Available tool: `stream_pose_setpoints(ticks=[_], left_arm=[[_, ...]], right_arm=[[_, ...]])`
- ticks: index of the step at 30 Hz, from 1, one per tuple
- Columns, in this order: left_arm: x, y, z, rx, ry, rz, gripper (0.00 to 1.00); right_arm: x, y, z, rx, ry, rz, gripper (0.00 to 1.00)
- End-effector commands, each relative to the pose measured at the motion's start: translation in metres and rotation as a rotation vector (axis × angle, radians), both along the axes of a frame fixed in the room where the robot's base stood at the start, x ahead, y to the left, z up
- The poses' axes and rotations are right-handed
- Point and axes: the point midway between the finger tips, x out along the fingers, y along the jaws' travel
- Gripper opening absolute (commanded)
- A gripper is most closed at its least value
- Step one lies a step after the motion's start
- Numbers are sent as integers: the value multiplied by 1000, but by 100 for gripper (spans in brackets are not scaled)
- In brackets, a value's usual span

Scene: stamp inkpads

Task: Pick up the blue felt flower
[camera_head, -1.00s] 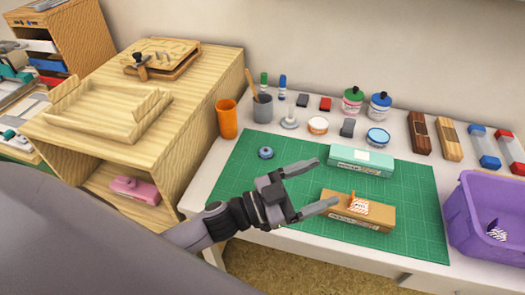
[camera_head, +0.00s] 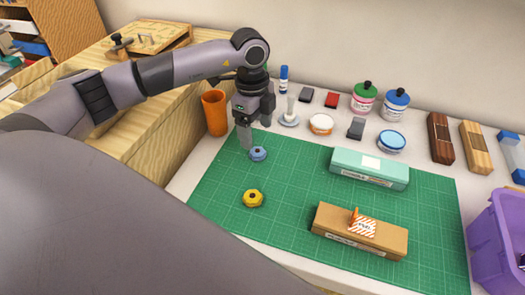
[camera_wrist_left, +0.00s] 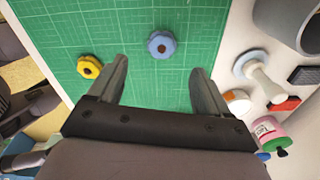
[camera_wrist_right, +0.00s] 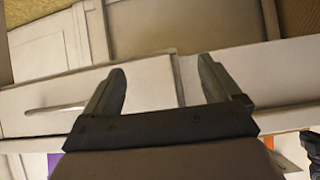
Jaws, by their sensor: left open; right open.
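The blue felt flower (camera_head: 258,154) lies on the green cutting mat near its upper left corner. It has a dark centre and also shows in the left wrist view (camera_wrist_left: 161,44), ahead of and between the fingers. My left gripper (camera_head: 258,138) points down above and just beside the flower, open and empty. Its fingers (camera_wrist_left: 160,85) are spread wide in the left wrist view. A yellow felt flower (camera_head: 253,198) lies on the mat nearer to me. My right gripper (camera_wrist_right: 160,85) is open and empty, facing pale furniture; it is outside the head view.
The green mat (camera_head: 290,205) bears a teal box (camera_head: 350,162) and a brown box (camera_head: 340,222). An orange cup (camera_head: 214,112) stands left of my left gripper. Jars and small blocks line the back. A purple bin (camera_head: 490,245) is at the right.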

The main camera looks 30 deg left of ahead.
Motion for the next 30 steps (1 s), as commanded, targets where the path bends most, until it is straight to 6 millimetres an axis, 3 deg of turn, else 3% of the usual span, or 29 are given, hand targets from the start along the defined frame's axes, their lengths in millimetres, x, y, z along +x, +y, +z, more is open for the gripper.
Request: stream_pose_setpoints(ticks=[5, 18, 27, 29, 30], left_arm=[[2, 14, -5, 56, -2, 50, 78], [1, 2, -62, 52, -3, 47, 78], [1, 2, -67, 50, -4, 45, 78], [1, 2, -67, 50, -4, 45, 62], [1, 2, -67, 50, -4, 45, 49]], right_arm=[[0, 0, -1, 1, -1, 1, 91], [0, 0, 3, -1, -4, 1, 91], [0, -1, 2, -2, -2, 0, 91], [0, -1, 2, -2, -3, 0, 91], [0, -1, 2, -2, -3, 0, 91]])
